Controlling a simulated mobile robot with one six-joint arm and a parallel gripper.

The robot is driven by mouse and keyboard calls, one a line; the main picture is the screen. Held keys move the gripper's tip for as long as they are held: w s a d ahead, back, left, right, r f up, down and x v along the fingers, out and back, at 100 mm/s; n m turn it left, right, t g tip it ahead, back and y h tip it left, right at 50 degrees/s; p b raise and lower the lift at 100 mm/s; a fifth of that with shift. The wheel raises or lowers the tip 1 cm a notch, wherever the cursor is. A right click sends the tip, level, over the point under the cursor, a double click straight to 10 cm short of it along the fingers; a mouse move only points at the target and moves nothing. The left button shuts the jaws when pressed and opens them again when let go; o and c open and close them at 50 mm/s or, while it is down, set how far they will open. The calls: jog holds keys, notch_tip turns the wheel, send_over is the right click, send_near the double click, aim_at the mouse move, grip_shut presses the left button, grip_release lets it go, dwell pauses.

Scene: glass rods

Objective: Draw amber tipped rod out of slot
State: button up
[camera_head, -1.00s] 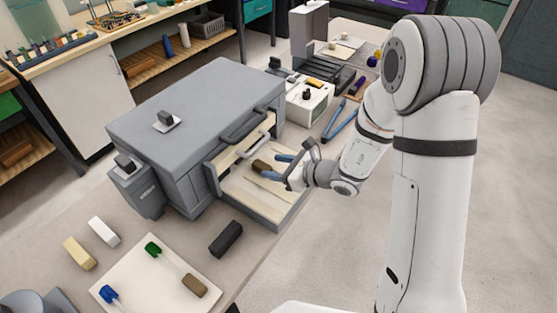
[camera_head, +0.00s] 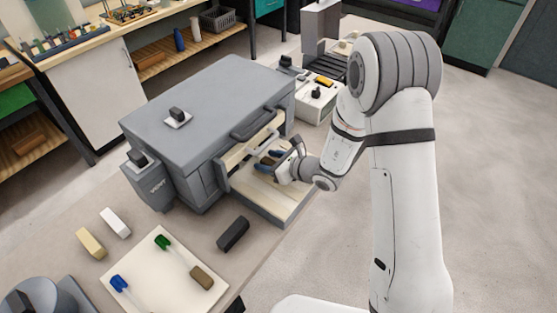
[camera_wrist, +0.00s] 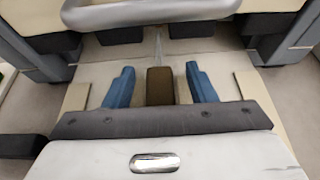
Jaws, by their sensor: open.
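A rod with a brown block-shaped handle (camera_wrist: 160,86) lies on the pale tray (camera_head: 281,204) in front of the grey box (camera_head: 205,120). Its thin clear shaft (camera_wrist: 158,46) runs from the handle toward the slot under the box's front bar. The far end is hidden, so I see no amber tip. My gripper (camera_wrist: 160,68) is open, with one blue finger on each side of the handle and a gap on both sides. In the head view, my gripper (camera_head: 268,160) is low over the tray and largely covers the handle.
A grey bar handle (camera_head: 262,122) crosses the box front above my fingers. A white mat (camera_head: 150,275) at the front left holds rods with green and blue ends. A dark block (camera_head: 233,234) lies beside the mat. A white device (camera_head: 315,102) stands behind the tray.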

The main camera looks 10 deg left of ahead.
jog(key=shift+w+a+f, duration=0.2)
jog(key=shift+a+f, duration=0.05)
jog(key=shift+a, duration=0.35)
jog(key=shift+c, duration=0.3)
jog(key=c, duration=1)
jog(key=shift+s+d+b, duration=0.35)
jog(key=shift+s+d, duration=0.3)
jog(key=shift+d, duration=1)
jog(key=shift+s+d+b, duration=0.35)
jog(key=shift+s+d, duration=0.3)
jog(key=shift+d, duration=0.95)
jog(key=shift+s+d+b, duration=0.35)
jog(key=shift+s+d, duration=0.3)
jog(key=shift+d, duration=1)
jog(key=shift+c, duration=0.2)
